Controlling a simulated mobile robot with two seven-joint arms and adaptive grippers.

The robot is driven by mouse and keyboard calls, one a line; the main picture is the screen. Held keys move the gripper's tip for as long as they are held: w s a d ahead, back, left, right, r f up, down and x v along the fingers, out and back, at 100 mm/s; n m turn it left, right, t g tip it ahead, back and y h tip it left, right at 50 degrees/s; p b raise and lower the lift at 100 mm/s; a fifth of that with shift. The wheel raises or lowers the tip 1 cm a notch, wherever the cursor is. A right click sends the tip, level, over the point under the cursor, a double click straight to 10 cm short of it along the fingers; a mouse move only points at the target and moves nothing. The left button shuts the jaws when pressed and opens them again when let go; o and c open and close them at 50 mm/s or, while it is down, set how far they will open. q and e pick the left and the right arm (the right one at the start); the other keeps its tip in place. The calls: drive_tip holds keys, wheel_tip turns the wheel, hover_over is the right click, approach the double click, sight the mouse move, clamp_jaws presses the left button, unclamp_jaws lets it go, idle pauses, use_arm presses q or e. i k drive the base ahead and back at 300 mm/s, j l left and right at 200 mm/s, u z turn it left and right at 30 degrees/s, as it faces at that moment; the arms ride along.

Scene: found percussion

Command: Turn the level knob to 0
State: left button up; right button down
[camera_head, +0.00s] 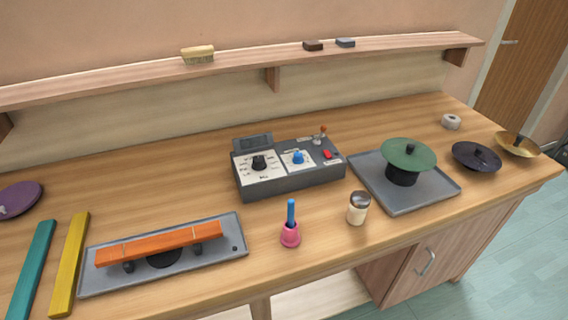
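A dark grey control box (290,183) stands in the middle of the bench. Its top has two white dial panels, a black knob (259,163) on the left one and a blue knob (297,157) on the right one. The lettering is too small to read, so I cannot tell which is the level knob or where either points. A small screen (252,142) is at the back left of the box. A red switch (328,154) and a small orange-tipped lever (322,131) are on its right. Neither of my grippers is in view.
A pink cup with a blue stick (290,234) and a shaker jar (358,208) stand in front of the box. A grey tray (416,199) with a green disc (408,153) is to its right. An orange bar (160,244) lies front left. A shelf (130,80) runs behind.

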sight(297, 159)
drive_tip(key=j+z, duration=0.25)
drive_tip(key=z, duration=0.2)
drive_tip(key=j+z, duration=0.25)
drive_tip(key=z, duration=0.15)
drive_tip(key=k+j+z, duration=0.1)
drive_tip(key=j+z, duration=0.15)
drive_tip(key=z, duration=0.2)
